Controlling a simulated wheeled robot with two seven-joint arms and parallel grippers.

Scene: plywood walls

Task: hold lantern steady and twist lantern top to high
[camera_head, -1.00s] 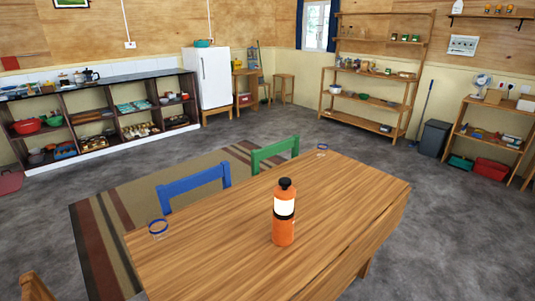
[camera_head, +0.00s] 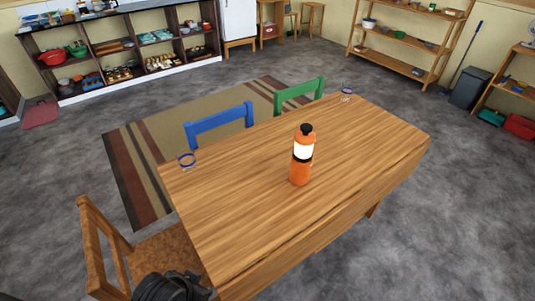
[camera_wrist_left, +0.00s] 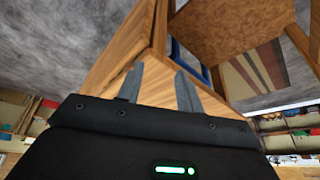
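The lantern (camera_head: 301,172) stands upright on the wooden table (camera_head: 240,205), a little right of the middle in the head view. It has an orange body, a bright white band (camera_head: 303,151) and a black top (camera_head: 306,131). No gripper touches it. My left gripper (camera_wrist_left: 158,70) shows in the left wrist view with its two grey fingers apart and nothing between them. A dark part of my left arm shows at the bottom of the head view, left of the table, well away from the lantern. The lantern is not visible in the left wrist view. My right gripper is out of view.
A wooden chair (camera_head: 92,230) stands at the table's near left. A blue chair (camera_head: 219,124) and a green chair (camera_head: 299,92) stand at its far side. The tabletop around the lantern is clear.

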